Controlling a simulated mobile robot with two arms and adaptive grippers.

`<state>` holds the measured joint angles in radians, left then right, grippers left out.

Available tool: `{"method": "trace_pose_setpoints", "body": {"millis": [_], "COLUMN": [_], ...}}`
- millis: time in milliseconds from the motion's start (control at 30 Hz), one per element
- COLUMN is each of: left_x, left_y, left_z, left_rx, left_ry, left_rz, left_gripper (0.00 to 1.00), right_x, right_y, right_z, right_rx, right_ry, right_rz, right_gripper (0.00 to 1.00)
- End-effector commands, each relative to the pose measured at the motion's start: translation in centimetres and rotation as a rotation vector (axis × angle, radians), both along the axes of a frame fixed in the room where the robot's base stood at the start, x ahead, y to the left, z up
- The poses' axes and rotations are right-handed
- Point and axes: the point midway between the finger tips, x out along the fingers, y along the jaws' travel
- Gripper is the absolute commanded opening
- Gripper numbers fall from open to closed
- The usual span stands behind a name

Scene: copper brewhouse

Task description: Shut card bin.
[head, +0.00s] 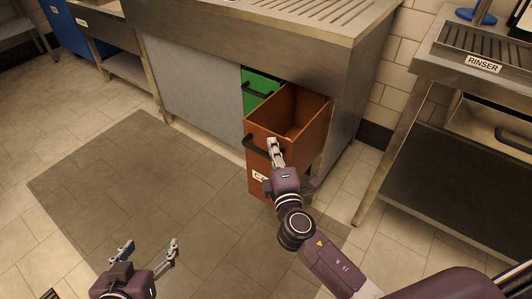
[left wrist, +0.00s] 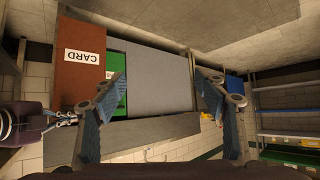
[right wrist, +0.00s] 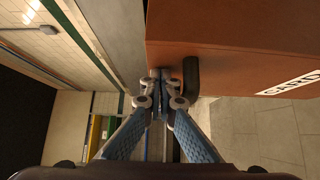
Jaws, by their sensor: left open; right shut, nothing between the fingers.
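The card bin (head: 256,154) is a brown, open-topped pull-out bin with a black handle (head: 257,147) on its front. It stands pulled out from under the steel counter. Its white CARD label shows in the left wrist view (left wrist: 83,57) and partly in the right wrist view (right wrist: 291,83). My right gripper (head: 273,143) is shut and empty at the bin's front, beside the handle; I cannot tell whether it touches. In the right wrist view its fingertips (right wrist: 161,76) are close to the brown front. My left gripper (head: 150,246) is open and empty, low over the floor, away from the bin.
A green bin (head: 259,84) sits under the counter beside the card bin, left of it. The steel counter (head: 240,25) is above. A rinser stand (head: 480,75) is to the right, with a gap of tiled floor between. A dark mat (head: 130,190) lies on the open floor.

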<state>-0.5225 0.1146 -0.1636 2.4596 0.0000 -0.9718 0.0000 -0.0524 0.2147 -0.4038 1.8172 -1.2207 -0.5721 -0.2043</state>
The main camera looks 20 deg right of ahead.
Motion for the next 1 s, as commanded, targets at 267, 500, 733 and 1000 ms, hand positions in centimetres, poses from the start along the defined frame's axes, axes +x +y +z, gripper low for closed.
{"method": "trace_pose_setpoints", "body": {"millis": [267, 500, 733, 1000], "left_x": [0.8, 3.0, 4.7, 5.4], "left_y": [-0.5, -1.4, -2.4, -3.1], "left_z": [1.0, 4.0, 8.2, 12.0], "left_rx": [-0.015, -0.052, -0.099, -0.140], "left_ry": [-0.062, -0.220, -0.417, -0.579], "left_rz": [-0.008, -0.018, -0.030, -0.039], "left_gripper": [0.66, 0.66, 0.66, 0.66], "right_x": [4.7, 8.7, 11.8, 13.8], "right_y": [-6.2, -11.4, -15.3, -17.9], "right_z": [0.1, 0.0, 0.0, 0.0], "right_rx": [-0.004, -0.002, -0.002, -0.001], "right_ry": [-0.003, -0.003, -0.002, -0.001], "right_rz": [-0.005, -0.006, -0.005, -0.003], "right_gripper": [0.00, 0.00, 0.00, 0.00]}}
